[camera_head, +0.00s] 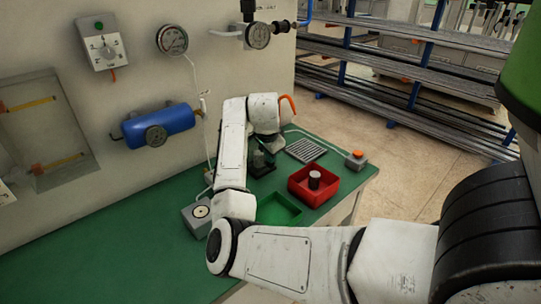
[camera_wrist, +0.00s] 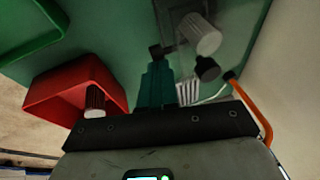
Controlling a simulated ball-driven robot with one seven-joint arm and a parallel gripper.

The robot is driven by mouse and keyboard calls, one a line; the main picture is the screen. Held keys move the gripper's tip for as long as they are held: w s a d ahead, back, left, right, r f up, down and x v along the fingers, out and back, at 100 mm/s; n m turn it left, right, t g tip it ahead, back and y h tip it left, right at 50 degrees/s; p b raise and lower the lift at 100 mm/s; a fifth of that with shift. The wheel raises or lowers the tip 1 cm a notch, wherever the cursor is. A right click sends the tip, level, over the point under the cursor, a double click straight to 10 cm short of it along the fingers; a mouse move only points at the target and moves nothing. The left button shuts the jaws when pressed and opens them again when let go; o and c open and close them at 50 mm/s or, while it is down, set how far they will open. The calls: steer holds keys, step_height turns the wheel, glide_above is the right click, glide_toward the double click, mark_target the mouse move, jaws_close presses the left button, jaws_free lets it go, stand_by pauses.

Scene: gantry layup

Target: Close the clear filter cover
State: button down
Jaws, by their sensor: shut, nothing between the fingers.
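My gripper (camera_head: 262,154) is low over the green bench, under the white wrist, and looks small and dark in the head view. In the wrist view my gripper (camera_wrist: 156,52) has its fingers together, with nothing held. A see-through panel, apparently the clear filter cover (camera_wrist: 232,22), shows at the top of the wrist view, beyond and right of the fingertips. A pale ribbed cylinder, likely the filter (camera_wrist: 206,36), shows there with a dark round knob (camera_wrist: 207,68) below it. Whether the fingertips touch the cover, and how far it stands open, I cannot tell.
A red bin (camera_head: 297,192) holding a dark cylinder (camera_head: 314,180) and a green tray (camera_head: 275,204) stand close to my arm. A grille plate (camera_head: 305,150) and an orange-buttoned box (camera_head: 356,160) lie farther right. A gauge box (camera_head: 197,218) is left. The wall rises behind.

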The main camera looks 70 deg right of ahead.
steer(key=d+p+v, duration=0.1)
steer(key=v, duration=1.2)
steer(key=shift+w+r, duration=0.15)
steer(key=shift+r, duration=0.3)
steer(key=shift+d, duration=0.1)
